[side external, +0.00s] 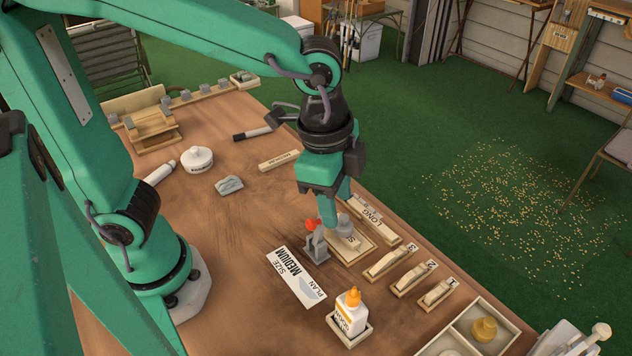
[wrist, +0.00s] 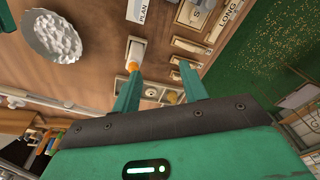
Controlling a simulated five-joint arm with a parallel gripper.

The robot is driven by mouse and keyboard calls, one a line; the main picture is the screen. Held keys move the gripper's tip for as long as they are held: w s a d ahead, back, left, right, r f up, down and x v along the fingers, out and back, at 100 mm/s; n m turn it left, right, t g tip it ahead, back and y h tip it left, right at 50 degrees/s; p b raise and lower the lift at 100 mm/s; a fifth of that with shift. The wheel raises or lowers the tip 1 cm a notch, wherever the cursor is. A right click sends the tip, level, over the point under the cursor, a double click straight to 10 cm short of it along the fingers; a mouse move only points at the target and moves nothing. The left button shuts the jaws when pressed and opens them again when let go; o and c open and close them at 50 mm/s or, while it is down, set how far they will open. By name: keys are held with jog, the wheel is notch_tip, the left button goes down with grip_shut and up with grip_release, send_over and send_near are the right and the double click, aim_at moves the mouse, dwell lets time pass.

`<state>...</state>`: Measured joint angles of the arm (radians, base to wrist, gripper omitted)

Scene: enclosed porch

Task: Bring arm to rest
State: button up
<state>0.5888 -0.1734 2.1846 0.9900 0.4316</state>
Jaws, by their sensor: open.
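My gripper (side external: 335,212) hangs from the green arm over the right half of the brown workbench (side external: 225,225), fingers pointing down. In the wrist view my gripper (wrist: 159,72) shows two green fingers spread apart with nothing held between them. In the side view the fingers are close to a grey clamp with a red knob (side external: 316,243) and a wooden plate marked S (side external: 368,246). Whether they touch either is unclear. A white glue bottle with an orange tip (side external: 350,312) stands upright in a small holder; it also shows in the wrist view (wrist: 137,52).
Numbered wooden blocks (side external: 411,279) line the right edge, near a divided tray (side external: 505,333). A "MEDIUM" plan card (side external: 296,277) lies flat. The wrist view shows a round dish of pale lumps (wrist: 52,38).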

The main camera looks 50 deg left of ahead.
jog(key=s+a+r+n+t, duration=0.2)
jog(key=a+n, duration=0.3)
jog(key=a, duration=0.4)
jog(key=s+a+r+n+t, duration=0.1)
jog(key=s+a+n+t, duration=0.1)
jog(key=a+n, duration=0.4)
jog(key=shift+a+r+n+y, duration=0.3)
jog(key=shift+a+r+y, duration=0.1)
jog(key=shift+a, duration=0.95)
